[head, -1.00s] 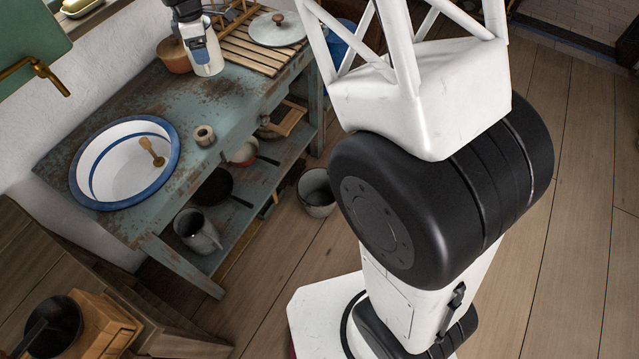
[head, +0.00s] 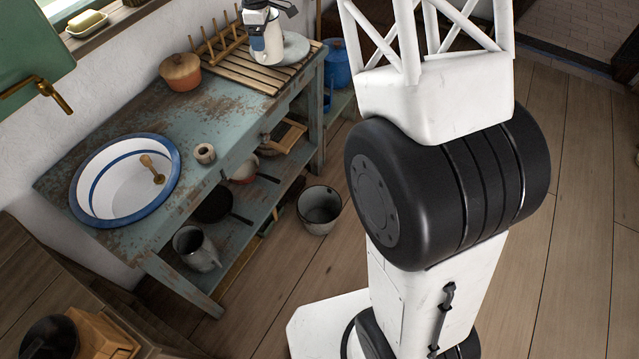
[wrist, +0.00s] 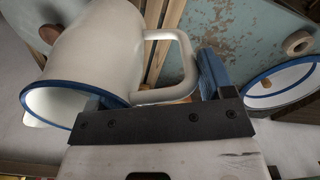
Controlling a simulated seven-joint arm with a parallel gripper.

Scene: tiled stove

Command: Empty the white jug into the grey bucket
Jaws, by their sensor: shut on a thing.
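The white jug (head: 270,46) is held above or at the right end of the slatted rack; I cannot tell whether it touches. In the wrist view the white jug (wrist: 95,55) has a blue rim, and its mouth faces the lower left. My gripper (head: 258,32) is shut on the jug's handle; in the wrist view my gripper (wrist: 155,85) has a blue pad on each side of it. What is inside the jug is hidden. The grey bucket (head: 319,208) stands upright on the floor, right of the bench and well below the jug.
A pale lid (head: 296,46) lies behind the jug. A grey pitcher (head: 196,249) stands on the lower shelf. Floor around the bucket is clear.

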